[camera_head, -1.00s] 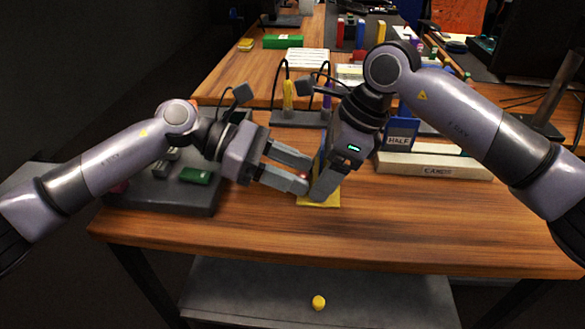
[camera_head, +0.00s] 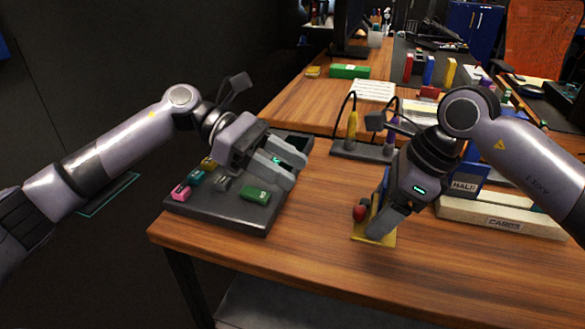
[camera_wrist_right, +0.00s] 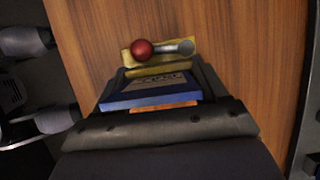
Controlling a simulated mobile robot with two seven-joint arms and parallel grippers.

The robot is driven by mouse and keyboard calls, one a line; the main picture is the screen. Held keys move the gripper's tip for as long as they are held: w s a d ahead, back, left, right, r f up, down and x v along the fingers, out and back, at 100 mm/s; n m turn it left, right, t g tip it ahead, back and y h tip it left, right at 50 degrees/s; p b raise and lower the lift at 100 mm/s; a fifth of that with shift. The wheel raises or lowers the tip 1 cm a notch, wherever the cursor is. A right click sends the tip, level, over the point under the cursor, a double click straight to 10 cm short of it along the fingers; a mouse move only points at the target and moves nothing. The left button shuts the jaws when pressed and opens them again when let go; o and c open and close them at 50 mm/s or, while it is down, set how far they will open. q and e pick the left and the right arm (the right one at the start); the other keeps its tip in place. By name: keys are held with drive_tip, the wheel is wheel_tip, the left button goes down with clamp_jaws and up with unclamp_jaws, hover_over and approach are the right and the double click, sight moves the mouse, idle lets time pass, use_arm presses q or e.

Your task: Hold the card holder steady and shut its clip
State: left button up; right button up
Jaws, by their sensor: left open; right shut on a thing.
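The card holder has a yellow base (camera_head: 388,238) on the table near its front edge. A red ball knob (camera_head: 360,212) shows at its left. In the right wrist view the red knob (camera_wrist_right: 141,49) is at one end of a grey lever (camera_wrist_right: 170,48) lying across the yellow holder (camera_wrist_right: 160,68). A blue card (camera_wrist_right: 150,90) with blurred print stands in front of it. My right gripper (camera_head: 384,225) points down and is shut on the card holder, hiding part of it. My left gripper (camera_head: 297,172) is open and empty, above the dark panel, well left of the holder.
The dark panel (camera_head: 215,208) carries several coloured blocks, including a green one (camera_head: 256,193) and a pink one (camera_head: 181,191). A cream CARDS tray (camera_head: 500,215) and a blue HALF card (camera_head: 465,184) stand right of the holder. Bare wood lies between panel and holder.

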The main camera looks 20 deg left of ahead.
use_arm(q)
drive_tip(key=a+r, duration=0.6)
drive_tip(key=a, duration=0.1)
drive_tip(key=shift+w+a, duration=0.15)
drive_tip(key=shift+a, duration=0.05)
idle(0.8)
use_arm(e)
drive_tip(key=o, duration=1)
drive_tip(key=shift+r, duration=0.1)
drive_tip(key=v, duration=1.2)
use_arm(q)
drive_tip(key=shift+r, duration=0.1)
